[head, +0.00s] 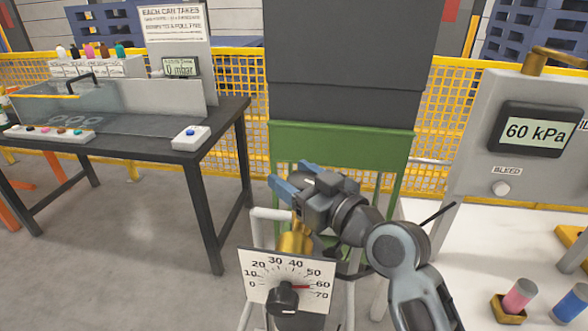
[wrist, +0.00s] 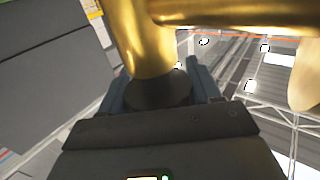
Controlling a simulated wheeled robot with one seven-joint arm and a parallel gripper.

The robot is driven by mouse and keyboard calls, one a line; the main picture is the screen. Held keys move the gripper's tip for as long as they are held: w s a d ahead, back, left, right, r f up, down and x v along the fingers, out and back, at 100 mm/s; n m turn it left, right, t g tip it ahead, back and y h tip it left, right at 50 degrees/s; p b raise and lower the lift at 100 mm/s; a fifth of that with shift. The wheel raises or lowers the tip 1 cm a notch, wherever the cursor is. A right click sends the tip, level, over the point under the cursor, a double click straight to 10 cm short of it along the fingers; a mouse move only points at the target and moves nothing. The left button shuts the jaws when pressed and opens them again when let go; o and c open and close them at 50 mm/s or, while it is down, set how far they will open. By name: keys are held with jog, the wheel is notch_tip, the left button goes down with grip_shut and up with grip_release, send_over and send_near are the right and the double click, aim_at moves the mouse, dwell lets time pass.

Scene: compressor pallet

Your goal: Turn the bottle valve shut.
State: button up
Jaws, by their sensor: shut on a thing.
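My gripper (head: 292,180) reaches in from the lower right in the head view, with its blue fingers pointing left. In the wrist view, the fingers are shut on a dark round valve knob (wrist: 160,90), one on each side. The knob sits at the end of a brass valve body (wrist: 148,40). Brass also shows just below the gripper in the head view (head: 297,238). The gripper hides the knob there, and the bottle itself is not clearly visible.
A dial plate (head: 255,280) with a black knob (head: 284,298) and a red pointer near 60 stands in front. A grey panel (head: 480,125) at right reads 60 kPa. A dark table (head: 225,125) stands left; open floor lies between.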

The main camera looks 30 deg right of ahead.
jog(key=shift+d+m+h+p, duration=0.1)
jog(key=shift+m+h+p, duration=0.55)
jog(key=shift+h, duration=0.25)
jog(key=o, duration=1)
jog(key=shift+c, duration=0.2)
jog(key=s+d+b, duration=0.1)
jog(key=s, duration=0.6)
jog(key=shift+s+b, duration=0.35)
jog(key=shift+b, duration=0.05)
